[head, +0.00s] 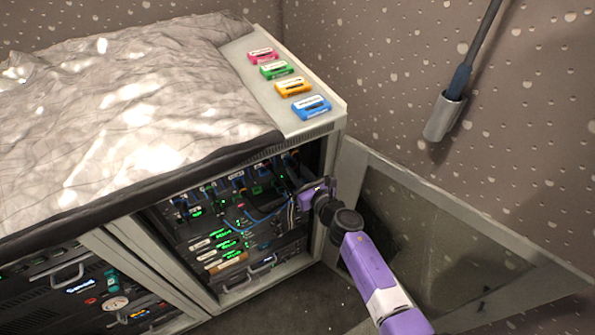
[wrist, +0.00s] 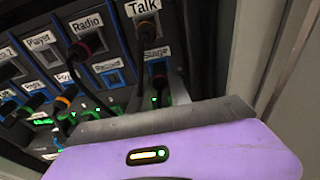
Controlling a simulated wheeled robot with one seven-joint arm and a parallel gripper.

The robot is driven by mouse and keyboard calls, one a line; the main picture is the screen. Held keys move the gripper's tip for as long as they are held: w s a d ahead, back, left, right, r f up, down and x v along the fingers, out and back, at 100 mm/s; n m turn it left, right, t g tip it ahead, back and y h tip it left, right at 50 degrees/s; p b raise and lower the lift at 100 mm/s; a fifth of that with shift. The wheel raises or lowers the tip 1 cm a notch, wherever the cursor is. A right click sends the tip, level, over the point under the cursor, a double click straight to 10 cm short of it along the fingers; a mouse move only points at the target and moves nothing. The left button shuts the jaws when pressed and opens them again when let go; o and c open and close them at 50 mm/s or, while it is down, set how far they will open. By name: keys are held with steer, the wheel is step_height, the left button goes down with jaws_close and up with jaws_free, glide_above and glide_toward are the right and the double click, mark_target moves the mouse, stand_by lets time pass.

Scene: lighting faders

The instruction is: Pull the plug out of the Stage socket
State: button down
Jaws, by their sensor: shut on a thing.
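The Stage socket (wrist: 157,68) is on the dark patch panel, under its white label at the right in the wrist view. A dark plug (wrist: 160,83) sits at this socket, and its lower part is hidden behind my gripper (wrist: 165,113). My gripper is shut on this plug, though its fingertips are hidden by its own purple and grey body. In the head view my gripper (head: 318,193) reaches into the right side of the open rack. The plug is too small to make out there. I cannot tell how deep the plug sits.
Other plugs with dark cables stand close by, at the Talk (wrist: 147,30) and Radio (wrist: 92,42) sockets. The rack's side frame (wrist: 215,45) is close on the right. An open glass door (head: 420,220) stands right of the rack. Coloured labelled blocks (head: 293,88) lie on top.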

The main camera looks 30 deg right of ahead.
mark_target(298, 173)
steer(key=shift+s+p, duration=0.45)
steer(key=shift+s, duration=1.75)
steer(key=shift+s, duration=0.1)
